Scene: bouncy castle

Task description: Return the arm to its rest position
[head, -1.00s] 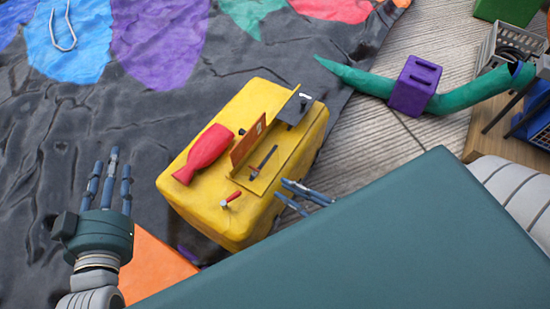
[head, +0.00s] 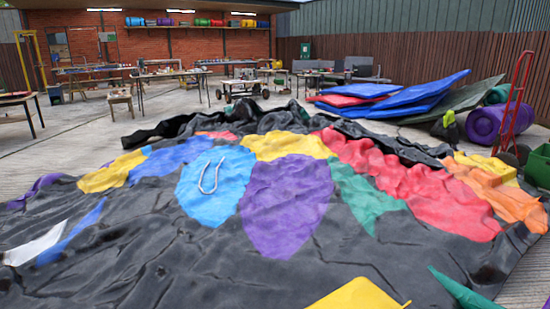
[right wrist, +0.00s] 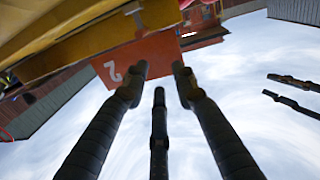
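In the right wrist view my right gripper (right wrist: 158,82) shows three dark fingers, spread apart with nothing between them. Beyond the fingertips is an orange plate with a white 2 (right wrist: 138,60), beside a yellow tray (right wrist: 75,62). I cannot tell whether the fingertips touch the plate. Two dark fingers, which look like those of my left gripper (right wrist: 290,92), reach in from the right edge, apart and empty.
A crumpled black bouncy castle sheet (head: 130,255) with coloured patches covers the floor ahead. A bent metal piece (head: 210,177) lies on it. Blue and red mats (head: 400,98), a red hand truck (head: 517,100) and a green bin (head: 538,165) stand right. Worktables (head: 170,75) line the back.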

